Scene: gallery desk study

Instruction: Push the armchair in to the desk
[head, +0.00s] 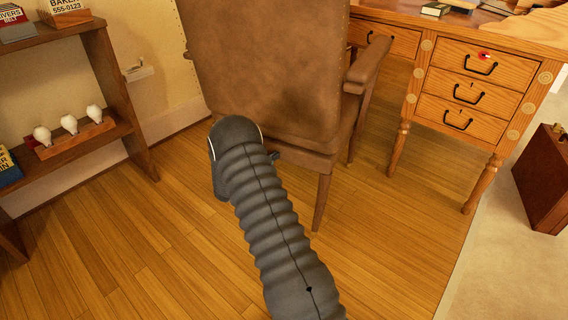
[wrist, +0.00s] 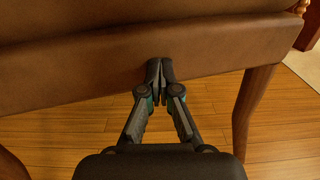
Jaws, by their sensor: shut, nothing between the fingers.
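The brown leather armchair (head: 265,65) stands in the middle of the head view with its back towards me. Its right armrest (head: 366,68) lies just left of the desk drawers. The wooden desk (head: 472,58) is beyond it, at the upper right. In the wrist view, the chair's lower back edge (wrist: 95,75) crosses the frame, with a wooden leg on each side. My gripper (wrist: 160,72) is shut and empty, its tips at the chair's lower back edge; I cannot tell if they touch.
A dark wooden shelf (head: 112,85) stands at the left, with white bulbs on a wooden stand. A brown case (head: 543,180) is at the right edge, on a pale floor area. The wood floor (head: 150,245) is clear around the chair's near side.

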